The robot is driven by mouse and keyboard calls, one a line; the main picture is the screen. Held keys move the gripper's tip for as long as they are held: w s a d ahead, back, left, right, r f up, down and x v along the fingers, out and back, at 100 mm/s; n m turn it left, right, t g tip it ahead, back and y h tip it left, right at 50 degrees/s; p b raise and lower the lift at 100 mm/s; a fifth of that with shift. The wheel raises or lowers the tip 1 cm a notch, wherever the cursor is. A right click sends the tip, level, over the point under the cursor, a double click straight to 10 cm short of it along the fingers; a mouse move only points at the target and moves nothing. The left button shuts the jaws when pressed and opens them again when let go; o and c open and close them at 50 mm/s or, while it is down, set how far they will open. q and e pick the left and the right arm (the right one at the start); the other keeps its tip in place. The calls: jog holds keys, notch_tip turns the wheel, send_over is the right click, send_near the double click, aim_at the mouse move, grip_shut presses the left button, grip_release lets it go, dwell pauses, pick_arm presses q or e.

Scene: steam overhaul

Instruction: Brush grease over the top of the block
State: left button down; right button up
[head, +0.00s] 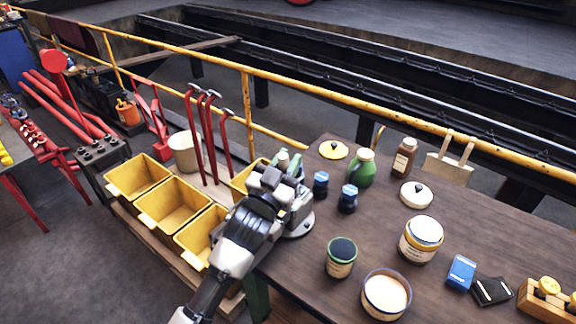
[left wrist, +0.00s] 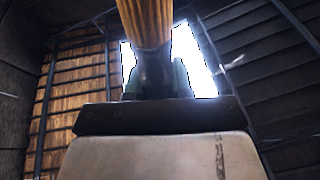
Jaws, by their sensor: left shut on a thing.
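My left gripper (head: 290,163) is over the left end of the dark table, its fingers pointing up and away. In the left wrist view a brush fills the middle: wooden handle (left wrist: 145,22), dark neck, wide dark band and pale lower part (left wrist: 150,158). The green fingers show behind the neck, shut on the brush. In the head view the brush is mostly hidden by my gripper. An open tub of pale stuff (head: 386,293), perhaps grease, stands at the table's front. I cannot tell which thing is the block. My right gripper is out of view.
Yellow bins (head: 172,204) stand left of my arm. On the table (head: 375,225) are a green jug (head: 362,168), two dark blue jars, a green tin (head: 341,257), a labelled tub (head: 421,239) and a wooden rack (head: 545,298). A yellow rail (head: 248,100) runs behind.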

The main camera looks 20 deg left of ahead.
pick_arm(q)
notch_tip(320, 180, up, 2)
jog(key=shift+d+p, duration=0.1)
jog(key=shift+p, duration=0.4)
jog(key=shift+r, duration=0.2)
jog(key=shift+s, duration=0.1)
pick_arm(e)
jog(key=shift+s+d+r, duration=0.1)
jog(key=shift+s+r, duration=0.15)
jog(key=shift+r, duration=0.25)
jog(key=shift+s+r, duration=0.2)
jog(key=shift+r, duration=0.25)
pick_arm(q)
jog(key=shift+f, duration=0.1)
